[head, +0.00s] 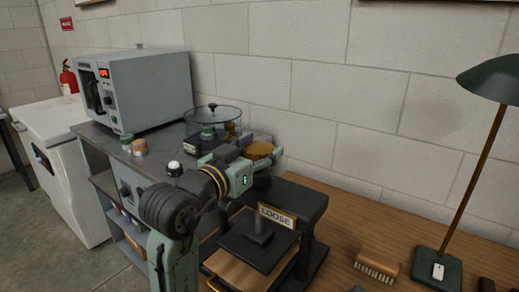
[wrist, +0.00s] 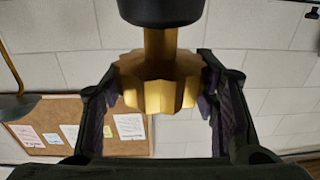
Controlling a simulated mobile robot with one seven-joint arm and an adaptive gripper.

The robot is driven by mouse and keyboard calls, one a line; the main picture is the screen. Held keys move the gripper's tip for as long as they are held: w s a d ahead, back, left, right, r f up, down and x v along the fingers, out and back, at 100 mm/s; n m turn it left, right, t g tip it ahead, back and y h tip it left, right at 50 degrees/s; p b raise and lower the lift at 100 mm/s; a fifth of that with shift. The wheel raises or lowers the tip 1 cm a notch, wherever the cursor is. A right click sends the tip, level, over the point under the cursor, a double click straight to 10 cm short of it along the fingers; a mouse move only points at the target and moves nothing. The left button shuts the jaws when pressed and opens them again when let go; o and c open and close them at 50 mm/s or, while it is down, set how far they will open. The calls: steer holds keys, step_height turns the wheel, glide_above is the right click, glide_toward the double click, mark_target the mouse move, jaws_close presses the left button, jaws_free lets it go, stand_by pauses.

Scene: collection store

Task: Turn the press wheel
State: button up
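The press (head: 312,205) stands at the left end of the wooden bench, with a plate reading "LOOSE" (head: 277,216) on its front. The press wheel (head: 260,150) is a gold, lobed knob at its top, partly hidden by my gripper (head: 262,160) in the head view. In the wrist view the wheel (wrist: 160,82) fills the space between the two fingers of my gripper (wrist: 158,85), below a dark round part. The fingers lie along its left and right sides, with no clear gap, and look closed on it.
A grey oven (head: 140,88) showing red digits, small jars and a glass-lidded vessel (head: 212,112) stand left of the press. A brush (head: 377,265) and a green lamp (head: 438,268) are on the bench to the right. A pinboard (wrist: 75,128) hangs on the wall.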

steer(key=c, duration=0.6)
steer(key=shift+f+m+g+h+b, duration=0.1)
steer(key=shift+m+g+h+b, duration=0.4)
steer(key=shift+h, duration=0.3)
steer(key=shift+m+g+h+b, duration=0.35)
steer(key=shift+m+g+h, duration=0.85)
